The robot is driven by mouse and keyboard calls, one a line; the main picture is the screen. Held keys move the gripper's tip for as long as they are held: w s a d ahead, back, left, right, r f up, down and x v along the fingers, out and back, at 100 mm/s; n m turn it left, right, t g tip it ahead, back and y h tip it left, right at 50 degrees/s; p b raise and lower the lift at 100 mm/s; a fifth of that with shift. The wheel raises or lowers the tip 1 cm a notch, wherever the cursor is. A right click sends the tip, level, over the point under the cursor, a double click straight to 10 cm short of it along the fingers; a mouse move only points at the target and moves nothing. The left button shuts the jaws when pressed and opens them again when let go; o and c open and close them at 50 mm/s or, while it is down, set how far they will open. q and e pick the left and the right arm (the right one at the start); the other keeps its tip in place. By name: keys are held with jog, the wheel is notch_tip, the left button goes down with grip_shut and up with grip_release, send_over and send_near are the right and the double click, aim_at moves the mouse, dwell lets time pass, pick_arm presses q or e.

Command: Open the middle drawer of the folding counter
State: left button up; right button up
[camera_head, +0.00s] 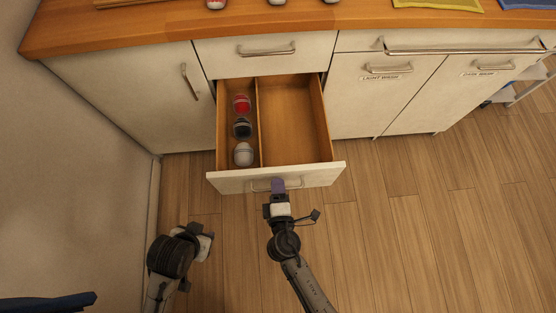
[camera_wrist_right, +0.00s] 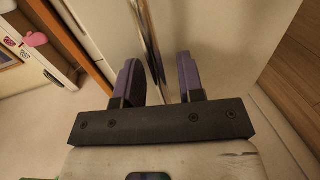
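The middle drawer (camera_head: 290,122) of the counter is pulled well out, below a closed top drawer (camera_head: 262,55). Its pale front (camera_head: 325,175) carries a metal bar handle (camera_head: 262,187). My right gripper (camera_head: 278,186) is at that handle. In the right wrist view its two purple fingers (camera_wrist_right: 158,80) stand apart on either side of the handle bar (camera_wrist_right: 151,40), with gaps visible; contact is not clear. My left gripper (camera_head: 205,243) is low at the left, away from the drawer, and its fingers cannot be made out.
The drawer's left compartment holds a red item (camera_head: 241,103), a black item (camera_head: 242,127) and a whitish item (camera_head: 243,154); its right compartment is empty. Closed doors flank the drawer. A wall (camera_head: 70,180) stands at left. The wooden floor (camera_head: 430,220) at right is clear.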

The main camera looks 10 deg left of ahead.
jog(key=v, duration=1.4)
jog(key=shift+w, duration=0.1)
dwell(0.3)
